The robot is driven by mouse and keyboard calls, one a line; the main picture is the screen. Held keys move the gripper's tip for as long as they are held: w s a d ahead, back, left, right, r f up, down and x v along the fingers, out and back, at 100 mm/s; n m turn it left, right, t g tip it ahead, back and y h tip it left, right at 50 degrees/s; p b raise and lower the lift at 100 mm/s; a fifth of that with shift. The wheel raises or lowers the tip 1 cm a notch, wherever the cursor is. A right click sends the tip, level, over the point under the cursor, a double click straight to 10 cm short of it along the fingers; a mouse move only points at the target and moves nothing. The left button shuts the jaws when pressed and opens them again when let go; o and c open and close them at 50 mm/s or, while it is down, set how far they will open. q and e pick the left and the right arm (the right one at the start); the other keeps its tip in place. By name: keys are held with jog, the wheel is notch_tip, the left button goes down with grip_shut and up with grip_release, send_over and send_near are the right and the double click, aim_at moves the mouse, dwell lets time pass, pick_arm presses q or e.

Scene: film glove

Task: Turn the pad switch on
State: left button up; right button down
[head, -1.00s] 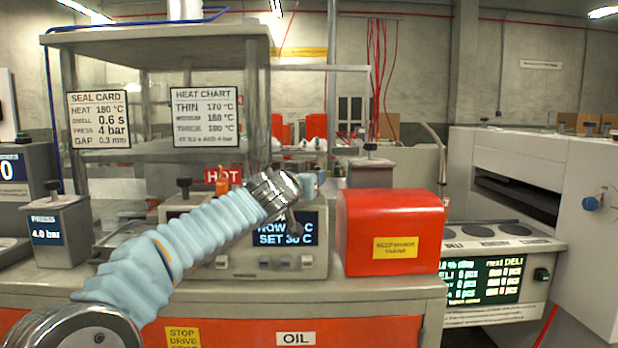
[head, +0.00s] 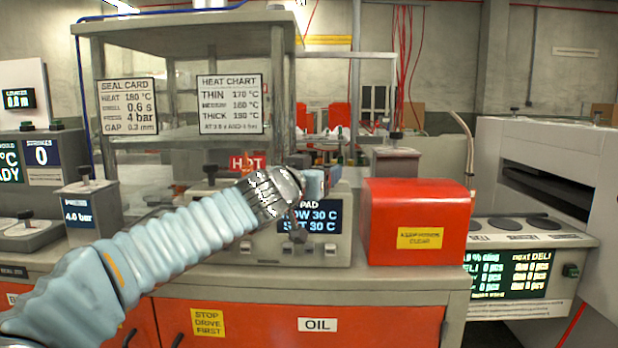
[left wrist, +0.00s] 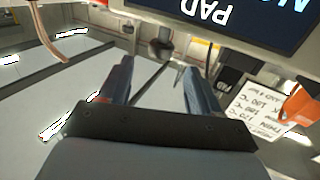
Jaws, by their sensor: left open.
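The pad unit (head: 342,250) is a beige box on the bench. Its display (head: 322,219) reads PAD, NOW 30 C, SET 30 C, and my left arm covers its left part. In the left wrist view the display (left wrist: 235,12) is upside down at the top. A small dark knob on a stem, perhaps the pad switch (left wrist: 160,47), shows just beyond my left fingertips, in the gap between them. My left gripper (left wrist: 157,77) is open and empty. In the head view its fingers (head: 318,182) are partly hidden behind the wrist. My right gripper is not in view.
A red box (head: 415,245) stands right of the pad unit. A HOT sign (head: 247,163) and a shelf with a heat chart (head: 230,104) are behind my arm. A pressure box (head: 92,212) stands left. An orange object (left wrist: 300,105) is near in the wrist view.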

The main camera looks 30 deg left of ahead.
pick_arm(q)
jog(key=s, duration=0.4)
jog(key=shift+s+d, duration=0.3)
jog(key=shift+s, duration=0.05)
